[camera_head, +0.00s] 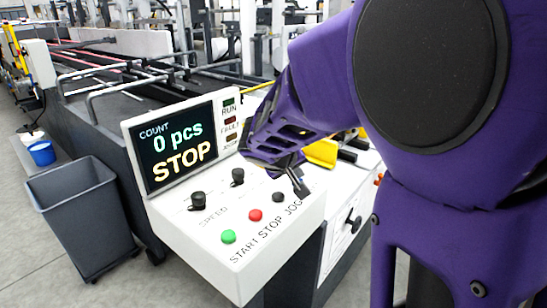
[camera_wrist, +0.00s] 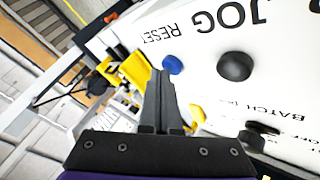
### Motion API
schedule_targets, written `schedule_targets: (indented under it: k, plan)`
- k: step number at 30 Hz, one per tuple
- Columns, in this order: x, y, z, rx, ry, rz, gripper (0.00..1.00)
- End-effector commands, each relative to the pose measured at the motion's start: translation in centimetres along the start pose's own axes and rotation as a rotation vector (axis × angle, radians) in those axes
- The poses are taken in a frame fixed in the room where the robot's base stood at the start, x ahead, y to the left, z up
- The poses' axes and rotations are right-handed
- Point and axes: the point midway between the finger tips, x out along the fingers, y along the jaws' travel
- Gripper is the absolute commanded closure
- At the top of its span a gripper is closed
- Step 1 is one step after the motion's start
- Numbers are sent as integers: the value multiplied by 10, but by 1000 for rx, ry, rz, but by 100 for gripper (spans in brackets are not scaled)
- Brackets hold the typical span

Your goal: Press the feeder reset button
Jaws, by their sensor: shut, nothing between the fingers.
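The blue button (camera_wrist: 173,64) beside the word RESET is on the white panel in the wrist view. It is not visible in the head view, where my arm and gripper cover that part of the panel. My gripper (camera_wrist: 161,76) is shut and empty. Its fingertips appear right beside the blue button in the wrist view; I cannot tell whether they touch it. In the head view my gripper (camera_head: 299,184) points down over the right part of the control panel (camera_head: 190,222), close to the black JOG button (camera_head: 278,197).
The panel also has a red button (camera_head: 255,215), a green button (camera_head: 228,236) and two black knobs (camera_head: 198,201). A screen (camera_head: 178,146) behind them reads 0 pcs and STOP. Yellow parts (camera_head: 322,153) stand behind my gripper. A grey bin (camera_head: 85,214) stands at left.

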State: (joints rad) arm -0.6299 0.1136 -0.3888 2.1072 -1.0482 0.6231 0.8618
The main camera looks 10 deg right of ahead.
Motion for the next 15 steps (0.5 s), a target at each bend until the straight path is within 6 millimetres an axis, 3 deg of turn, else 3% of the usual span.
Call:
schedule_targets:
  k: [15]
  plan:
    - [-9, 7, -7, 0, 0, 0, 100]
